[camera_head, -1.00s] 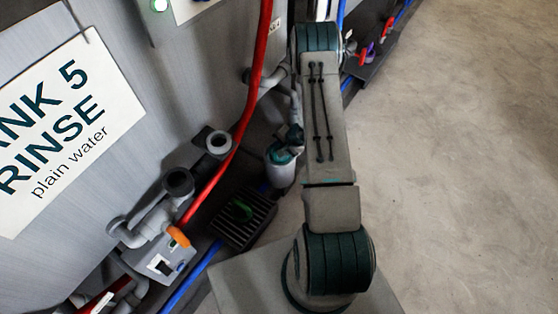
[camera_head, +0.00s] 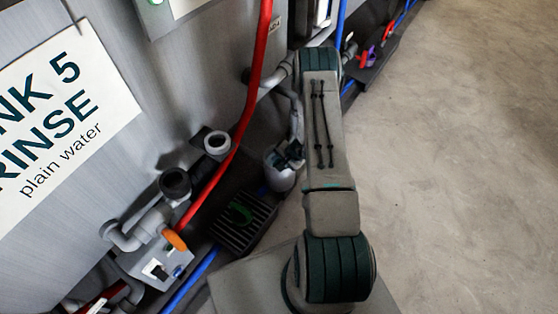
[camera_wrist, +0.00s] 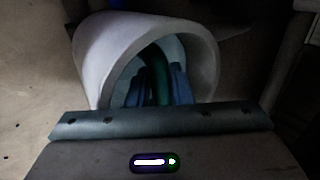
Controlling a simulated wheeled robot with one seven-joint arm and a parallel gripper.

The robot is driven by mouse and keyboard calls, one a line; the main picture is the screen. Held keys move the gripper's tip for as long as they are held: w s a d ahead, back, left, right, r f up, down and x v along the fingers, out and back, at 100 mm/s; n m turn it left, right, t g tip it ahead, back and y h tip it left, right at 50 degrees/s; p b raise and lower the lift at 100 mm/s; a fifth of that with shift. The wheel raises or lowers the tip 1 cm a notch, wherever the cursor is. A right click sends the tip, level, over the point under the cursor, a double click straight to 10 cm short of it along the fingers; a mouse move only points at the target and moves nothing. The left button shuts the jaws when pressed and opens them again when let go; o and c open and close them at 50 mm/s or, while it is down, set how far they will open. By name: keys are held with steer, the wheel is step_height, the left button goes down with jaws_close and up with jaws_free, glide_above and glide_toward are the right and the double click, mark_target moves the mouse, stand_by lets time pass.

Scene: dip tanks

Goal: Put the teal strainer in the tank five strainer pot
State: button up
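The white pot (camera_head: 279,176) hangs low beside the tank 5 wall, left of my arm in the head view. In the wrist view the pot (camera_wrist: 90,62) lies with its open mouth towards my gripper. My gripper (camera_wrist: 158,88) has its two blue fingers inside the mouth. A dark green-teal strip (camera_wrist: 157,66), seemingly part of the teal strainer, fills the gap between the fingers. The pale teal lining behind it is in shadow, so I cannot tell how deep the strainer sits. In the head view my gripper (camera_head: 292,153) is small and dark at the pot's mouth.
A red hose (camera_head: 245,115) runs down the wall left of the pot. Grey pipes (camera_head: 150,220) with an orange knob (camera_head: 174,239) stand at lower left. A black grate (camera_head: 228,222) bears a green curved piece. The floor (camera_head: 460,170) right of my arm is clear.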

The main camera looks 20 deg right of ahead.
stand_by(0.3)
steer(key=shift+r+p, duration=0.25)
steer(key=shift+p, duration=0.1)
steer(key=p+v, duration=0.3)
steer(key=v, duration=0.9)
steer(key=s+a+r+n+g+y, duration=0.1)
steer(key=a+r+n+y, duration=0.15)
steer(key=a+r, duration=0.7)
steer(key=s+a+r+n+g+y, duration=0.15)
steer(key=a+r+n, duration=0.35)
steer(key=r, duration=0.8)
steer(key=shift+s+a+r+n+g+h, duration=0.25)
steer(key=shift+s+r+n+h, duration=0.75)
steer(key=shift+s+r, duration=1.7)
steer(key=shift+s+a+r+n+g+h, duration=0.1)
steer(key=shift+s+r+n+g+h, duration=0.25)
steer(key=shift+s+r+h, duration=2.2)
steer(key=shift+s+a+r+n+g+h, duration=0.15)
steer(key=shift+s+r+n+g+h, duration=0.35)
steer(key=shift+s+r, duration=2.3)
steer(key=shift+s+f, duration=1)
steer(key=shift+f, duration=0.05)
